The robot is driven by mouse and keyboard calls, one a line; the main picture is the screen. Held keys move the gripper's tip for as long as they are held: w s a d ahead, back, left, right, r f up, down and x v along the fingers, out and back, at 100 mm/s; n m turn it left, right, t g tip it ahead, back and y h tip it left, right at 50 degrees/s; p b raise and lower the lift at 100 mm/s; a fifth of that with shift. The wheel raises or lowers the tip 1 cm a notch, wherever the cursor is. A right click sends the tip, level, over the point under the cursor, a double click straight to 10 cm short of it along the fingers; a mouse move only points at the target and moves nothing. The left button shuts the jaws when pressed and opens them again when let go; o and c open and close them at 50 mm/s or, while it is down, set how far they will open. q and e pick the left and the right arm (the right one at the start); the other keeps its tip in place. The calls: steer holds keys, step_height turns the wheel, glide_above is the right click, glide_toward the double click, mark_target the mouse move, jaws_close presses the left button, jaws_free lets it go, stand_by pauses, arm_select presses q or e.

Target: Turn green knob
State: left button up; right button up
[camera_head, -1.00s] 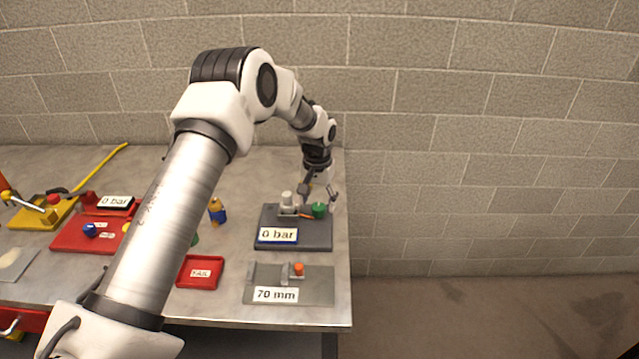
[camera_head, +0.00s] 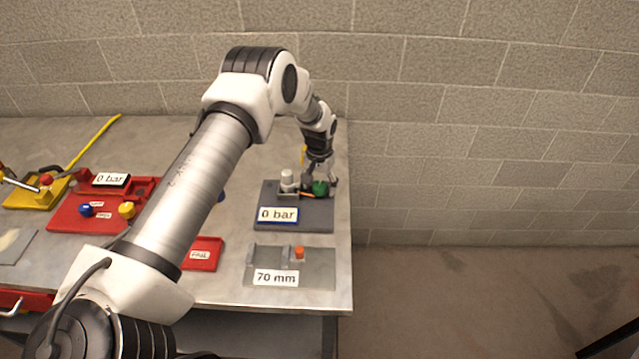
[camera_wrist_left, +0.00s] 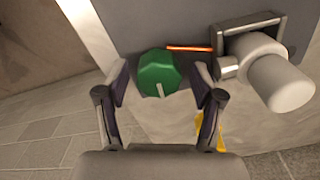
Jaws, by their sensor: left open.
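The green knob (camera_head: 320,188) sits on the dark grey plate (camera_head: 300,222) near the table's right end. It also shows in the left wrist view (camera_wrist_left: 159,73), with a pale line on its lower part. My left gripper (camera_head: 321,180) is open at the knob. In the left wrist view its fingers (camera_wrist_left: 160,88) stand on either side of the knob, with a gap visible on each side. Whether a finger touches the knob cannot be told. My right gripper is not in view.
On the same plate are a white cylindrical fitting (camera_head: 287,178), an orange rod (camera_wrist_left: 188,48) and a "0 bar" label (camera_head: 278,214). A grey "70 mm" plate (camera_head: 318,270) lies in front. Red trays and a yellow holder stand to the left. The table ends just right of the plate.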

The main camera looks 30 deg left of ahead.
arm_select(q)
steer(key=shift+s+d+r, duration=0.15)
steer(key=shift+s+r, duration=0.05)
steer(key=c, duration=0.5)
steer(key=shift+s, duration=0.1)
steer(key=c, duration=0.6)
steer(key=shift+c, duration=0.2)
steer(key=shift+f, duration=0.15)
